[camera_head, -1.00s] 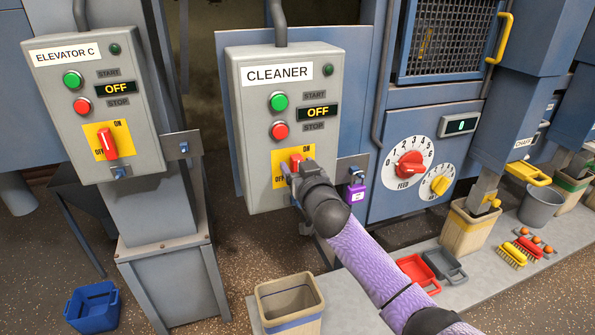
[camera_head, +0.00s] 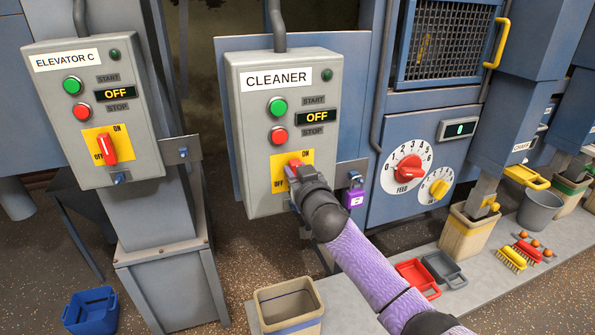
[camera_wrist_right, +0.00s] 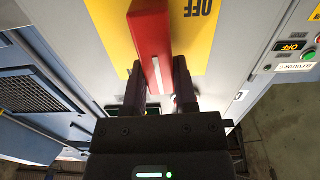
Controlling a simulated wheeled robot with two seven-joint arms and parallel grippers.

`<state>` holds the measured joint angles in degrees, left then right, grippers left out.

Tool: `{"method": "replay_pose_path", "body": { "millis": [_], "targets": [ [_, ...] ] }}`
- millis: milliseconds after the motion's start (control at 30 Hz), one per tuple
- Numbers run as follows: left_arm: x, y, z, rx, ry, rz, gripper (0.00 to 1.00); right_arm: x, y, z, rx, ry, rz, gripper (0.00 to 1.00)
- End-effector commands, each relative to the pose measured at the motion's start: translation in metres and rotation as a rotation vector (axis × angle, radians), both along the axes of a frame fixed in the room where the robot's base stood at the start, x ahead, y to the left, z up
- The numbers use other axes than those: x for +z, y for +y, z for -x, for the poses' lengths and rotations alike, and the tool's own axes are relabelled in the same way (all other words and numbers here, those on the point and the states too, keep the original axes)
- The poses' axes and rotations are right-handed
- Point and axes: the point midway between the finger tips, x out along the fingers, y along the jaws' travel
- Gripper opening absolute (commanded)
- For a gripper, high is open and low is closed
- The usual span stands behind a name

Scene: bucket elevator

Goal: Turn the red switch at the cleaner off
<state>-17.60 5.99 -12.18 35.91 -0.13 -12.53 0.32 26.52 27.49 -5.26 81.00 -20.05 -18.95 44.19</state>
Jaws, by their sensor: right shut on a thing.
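The red switch (camera_head: 294,163) sits on a yellow plate (camera_head: 278,172) low on the grey cleaner box (camera_head: 250,130). My right gripper (camera_head: 297,176) is at the switch, its arm reaching in from the lower right and hiding part of the plate. In the right wrist view the red switch handle (camera_wrist_right: 153,45) is between the two dark fingers of my right gripper (camera_wrist_right: 160,92), which is shut on it. An OFF label shows beside the handle there. The exact angle of the switch is hard to tell. The cleaner display (camera_head: 317,117) reads OFF. My left gripper is not in view.
A purple padlock (camera_head: 354,198) hangs just right of the switch. The Elevator C box (camera_head: 92,140), with a similar red switch, stands to the left. A red feed dial (camera_head: 408,168) is to the right. A beige bin (camera_head: 288,305) stands below.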

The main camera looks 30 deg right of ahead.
Motion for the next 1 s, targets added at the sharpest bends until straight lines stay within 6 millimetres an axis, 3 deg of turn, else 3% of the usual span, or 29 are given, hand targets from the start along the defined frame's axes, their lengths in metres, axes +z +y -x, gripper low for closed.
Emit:
{"method": "replay_pose_path", "body": {
  "millis": [267,1000],
  "targets": [
    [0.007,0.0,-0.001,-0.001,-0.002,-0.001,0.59,0.0,0.004,-0.001,0.0,0.044,0.174,0.0],
    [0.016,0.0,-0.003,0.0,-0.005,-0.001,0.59,-0.008,0.014,-0.003,0.002,0.209,0.859,0.0]
  ]
}}
